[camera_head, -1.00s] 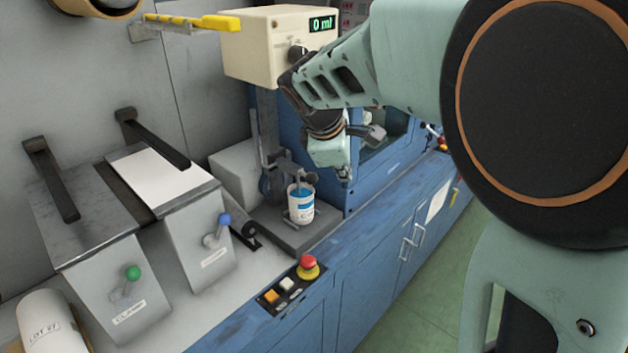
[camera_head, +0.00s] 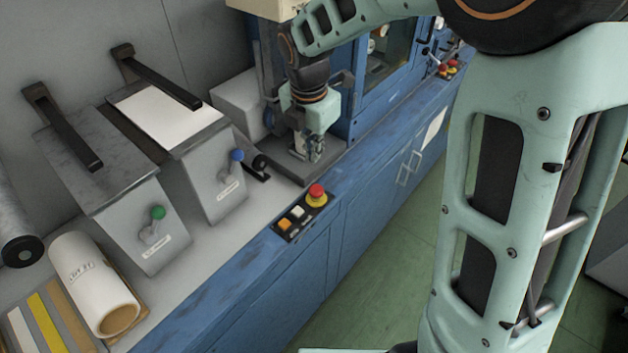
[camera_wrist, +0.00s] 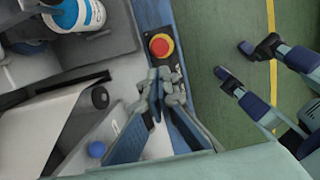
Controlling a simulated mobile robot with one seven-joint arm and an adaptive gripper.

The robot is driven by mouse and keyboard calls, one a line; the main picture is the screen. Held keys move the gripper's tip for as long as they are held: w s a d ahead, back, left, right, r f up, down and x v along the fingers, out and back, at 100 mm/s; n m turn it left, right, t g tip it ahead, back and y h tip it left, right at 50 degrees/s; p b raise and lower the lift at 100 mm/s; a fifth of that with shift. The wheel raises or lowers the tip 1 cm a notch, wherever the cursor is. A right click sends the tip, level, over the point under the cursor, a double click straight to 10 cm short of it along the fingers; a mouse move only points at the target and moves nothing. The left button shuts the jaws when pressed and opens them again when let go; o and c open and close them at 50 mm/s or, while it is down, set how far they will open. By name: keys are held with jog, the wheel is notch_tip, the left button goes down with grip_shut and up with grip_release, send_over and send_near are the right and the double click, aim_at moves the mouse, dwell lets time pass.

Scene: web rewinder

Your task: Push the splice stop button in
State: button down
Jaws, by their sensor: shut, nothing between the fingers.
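A red mushroom button (camera_head: 316,192) on a yellow collar stands at the far end of a small black panel (camera_head: 290,226) on the blue cabinet's front edge. The panel also carries a white and an orange button. The red button shows in the wrist view (camera_wrist: 161,46), just beyond the fingertips. I cannot read any splice stop label. My gripper (camera_head: 308,156) points down, shut and empty, above the bench behind the red button in the head view. In the wrist view my gripper (camera_wrist: 158,82) overlaps the panel, hiding part of it; the fingers look apart from the red button.
A blue-and-white can (camera_wrist: 78,14) stands close by. Levers with blue (camera_head: 236,155) and green (camera_head: 158,212) knobs stick out to the left. A white roll (camera_head: 95,280) lies at lower left. More red buttons (camera_head: 443,69) sit farther along the cabinet.

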aim_at(316, 190)
jog(key=shift+f, duration=0.1)
jog(key=f, duration=0.4)
jog(key=w+f, duration=0.1)
jog(key=f, duration=0.4)
jog(key=w+f+p, duration=0.1)
jog(key=f, duration=0.3)
jog(key=shift+w+d+f, duration=0.2)
jog(key=shift+d+f, duration=0.1)
